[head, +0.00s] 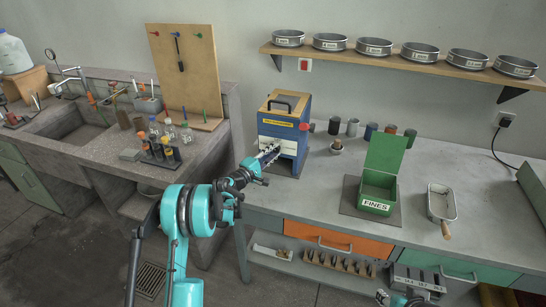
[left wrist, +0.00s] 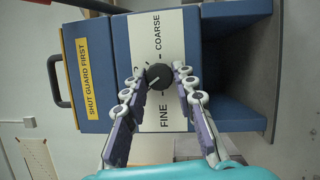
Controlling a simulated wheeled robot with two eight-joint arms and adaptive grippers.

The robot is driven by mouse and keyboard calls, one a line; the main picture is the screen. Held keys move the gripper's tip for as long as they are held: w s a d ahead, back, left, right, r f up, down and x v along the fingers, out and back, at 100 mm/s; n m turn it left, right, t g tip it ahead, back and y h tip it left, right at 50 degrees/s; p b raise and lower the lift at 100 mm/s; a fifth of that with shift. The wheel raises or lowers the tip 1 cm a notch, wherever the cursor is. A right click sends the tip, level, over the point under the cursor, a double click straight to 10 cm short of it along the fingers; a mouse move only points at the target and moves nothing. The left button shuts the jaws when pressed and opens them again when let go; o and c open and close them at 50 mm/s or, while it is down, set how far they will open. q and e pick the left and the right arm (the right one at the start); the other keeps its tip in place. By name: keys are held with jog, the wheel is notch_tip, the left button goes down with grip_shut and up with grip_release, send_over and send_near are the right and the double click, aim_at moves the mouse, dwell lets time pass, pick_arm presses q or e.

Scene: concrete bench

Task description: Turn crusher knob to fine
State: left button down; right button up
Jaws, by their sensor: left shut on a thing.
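The blue crusher (head: 268,128) stands on the bench with a yellow label and a handle on top. Its black round knob (left wrist: 160,76) sits on a white plate (left wrist: 143,30) marked FINE and COARSE. In the left wrist view, FINE is below the knob and COARSE above it. A faint light mark on the knob seems to point lower left, but it is hard to read. My left gripper (head: 268,154) is at the crusher's front, its fingers (left wrist: 158,70) shut on the knob from both sides. In the head view the gripper hides the knob. My right gripper (head: 385,297) shows partly at the bottom edge.
A green FINES box (head: 377,207) with its lid up stands right of the crusher, with a metal scoop tray (head: 441,203) beyond it. Several cups (head: 352,127) stand behind. Sieves line the wall shelf (head: 400,62). A bottle rack (head: 160,155) stands on the left counter.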

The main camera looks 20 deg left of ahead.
pick_arm(q)
jog(key=n+b, duration=0.1)
jog(key=n+t, duration=0.1)
jog(key=n, duration=0.1)
jog(key=shift+f+b, duration=0.25)
jog(key=shift+b, duration=0.1)
jog(key=n+t+b, duration=0.1)
jog(key=n, duration=0.2)
jog(key=shift+d+y, duration=0.1)
jog(key=shift+y, duration=0.3)
jog(key=n+t+y, duration=0.1)
jog(key=n, duration=0.2)
jog(key=shift+d+n+t+y, duration=0.1)
jog(key=shift+n+t+y, duration=0.3)
jog(key=shift+n, duration=0.7)
jog(key=shift+d+n+t+y, duration=0.1)
jog(key=shift+n+t+y, duration=0.25)
jog(key=shift+n, duration=0.75)
jog(key=c, duration=1.2)
grip_release()
